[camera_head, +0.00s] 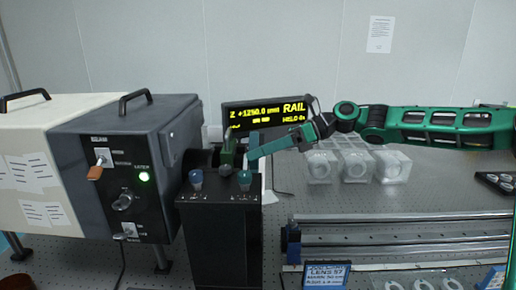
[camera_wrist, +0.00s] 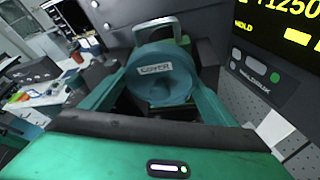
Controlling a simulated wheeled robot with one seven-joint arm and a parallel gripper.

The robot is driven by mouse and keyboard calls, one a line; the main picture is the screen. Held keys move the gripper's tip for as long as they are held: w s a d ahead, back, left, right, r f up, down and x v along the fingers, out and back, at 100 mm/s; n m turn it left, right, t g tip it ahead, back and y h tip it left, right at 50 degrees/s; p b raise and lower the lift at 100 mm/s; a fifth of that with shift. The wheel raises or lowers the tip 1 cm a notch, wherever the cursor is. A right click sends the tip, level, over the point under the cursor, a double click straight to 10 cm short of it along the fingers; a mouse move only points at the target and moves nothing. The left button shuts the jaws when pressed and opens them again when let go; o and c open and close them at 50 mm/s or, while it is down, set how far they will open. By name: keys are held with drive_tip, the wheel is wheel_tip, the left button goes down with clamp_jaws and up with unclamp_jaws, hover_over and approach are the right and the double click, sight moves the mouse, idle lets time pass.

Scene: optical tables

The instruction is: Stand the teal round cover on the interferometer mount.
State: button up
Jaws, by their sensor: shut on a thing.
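The teal round cover (camera_wrist: 162,85), with a white label reading "COVER", sits between the two teal fingers of my gripper (camera_wrist: 158,72) in the wrist view. My gripper is shut on it. A green block with a grey loop handle (camera_wrist: 160,24) is just behind the cover; whether they touch is unclear. In the head view my gripper (camera_head: 252,149) reaches in from the right, above the black box with knobs (camera_head: 219,235) and beside the green block (camera_head: 228,150). The cover is hard to make out there. I cannot tell for sure which part is the interferometer mount.
A dark instrument cabinet (camera_head: 107,170) with a green lamp stands left of the black box. A yellow-lettered display (camera_head: 265,114) is close behind my gripper. Clear cube-shaped holders (camera_head: 355,166) and a long metal rail (camera_head: 400,228) lie to the right.

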drive_tip(key=shift+f, duration=2.35)
drive_tip(key=shift+f, duration=0.4)
drive_tip(key=o, duration=1.2)
drive_tip(key=shift+d, duration=0.1)
drive_tip(key=d, duration=0.8)
drive_tip(key=shift+s, duration=0.15)
